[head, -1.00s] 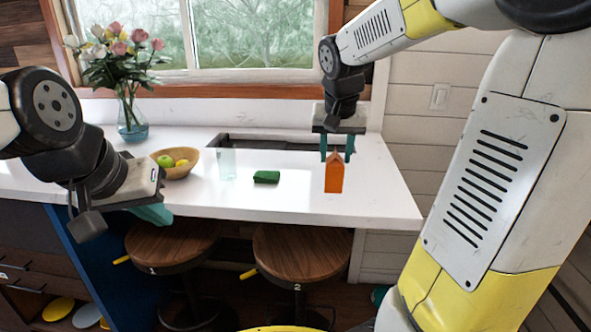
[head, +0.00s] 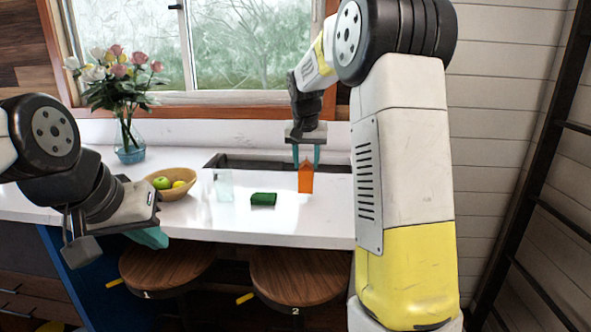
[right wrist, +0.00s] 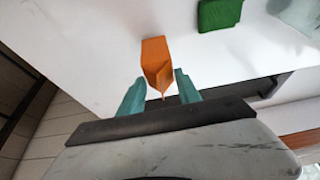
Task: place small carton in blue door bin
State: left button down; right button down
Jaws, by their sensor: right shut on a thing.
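The small orange carton (head: 306,180) with a gabled top is upright, held by its top in my right gripper (head: 306,154) over the far part of the white counter. I cannot tell for sure how far its base is from the counter. In the right wrist view the carton (right wrist: 155,55) shows between the teal fingertips (right wrist: 160,88). My left gripper (head: 150,237) hangs at the left near the counter's front edge; its fingers overlap, so its opening is unclear. I cannot identify a blue door bin; a blue panel (head: 82,285) shows under the counter at the left.
A green block (head: 263,199) and a clear glass (head: 223,184) stand left of the carton. A fruit bowl (head: 171,187) and a flower vase (head: 129,145) are further left. A sink (head: 240,160) lies behind. Two stools (head: 165,268) stand in front, and a dark ladder (head: 530,170) at right.

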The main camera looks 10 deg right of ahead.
aim_at(306, 175)
jog(key=shift+s+f, duration=0.1)
jog(key=shift+f, duration=1.2)
jog(key=shift+f, duration=0.15)
jog(key=c, duration=0.8)
grip_release()
jog(key=shift+c, duration=0.2)
